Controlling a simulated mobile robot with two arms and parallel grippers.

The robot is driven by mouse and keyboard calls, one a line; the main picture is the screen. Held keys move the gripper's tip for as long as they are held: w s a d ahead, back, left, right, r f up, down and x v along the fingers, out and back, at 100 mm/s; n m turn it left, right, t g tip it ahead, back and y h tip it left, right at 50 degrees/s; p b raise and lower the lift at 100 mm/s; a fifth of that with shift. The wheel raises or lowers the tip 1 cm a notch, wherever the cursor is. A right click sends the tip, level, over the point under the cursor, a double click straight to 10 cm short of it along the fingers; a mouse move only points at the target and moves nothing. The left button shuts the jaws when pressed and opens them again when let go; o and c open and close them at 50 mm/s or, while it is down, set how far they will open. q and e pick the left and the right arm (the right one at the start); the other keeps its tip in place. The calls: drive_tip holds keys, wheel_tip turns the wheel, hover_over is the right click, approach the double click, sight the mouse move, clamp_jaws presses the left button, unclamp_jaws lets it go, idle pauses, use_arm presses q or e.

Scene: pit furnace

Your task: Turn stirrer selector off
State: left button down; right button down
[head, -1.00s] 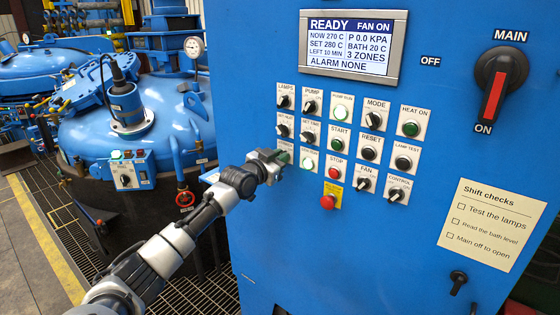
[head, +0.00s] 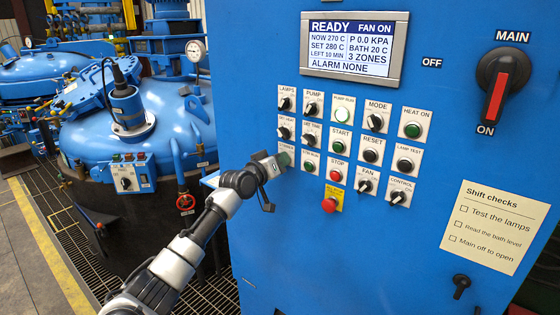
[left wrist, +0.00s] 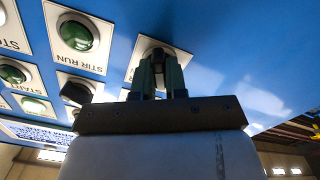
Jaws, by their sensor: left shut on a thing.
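The stirrer selector (left wrist: 142,52) is on a white plate at the left end of the panel's third row. My left gripper (head: 282,159) is at it and shut on its knob. In the left wrist view the two fingers stand on either side of the knob and hide most of it, so its pointer and label cannot be read. The STIR RUN lamp (head: 309,163), just right of the selector, is dark green; it also shows unlit in the left wrist view (left wrist: 76,33). My right gripper is not in view.
The blue cabinet (head: 400,250) carries several close-set switches and buttons, with a red emergency stop (head: 330,205) below right. The display (head: 352,47) reads READY. The red MAIN handle (head: 497,95) points to ON. Blue furnace vessels (head: 150,150) stand left.

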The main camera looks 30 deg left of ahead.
use_arm(q)
drive_tip(key=shift+f+n, duration=0.1)
drive_tip(key=shift+n, duration=0.2)
drive_tip(key=c, duration=1.2)
unclamp_jaws()
drive_tip(key=shift+o, duration=0.2)
drive_tip(key=shift+s, duration=0.1)
drive_tip(key=s+b, duration=0.3)
drive_tip(key=s, duration=0.7)
drive_tip(key=shift+s+a, duration=0.3)
drive_tip(key=shift+a, duration=0.15)
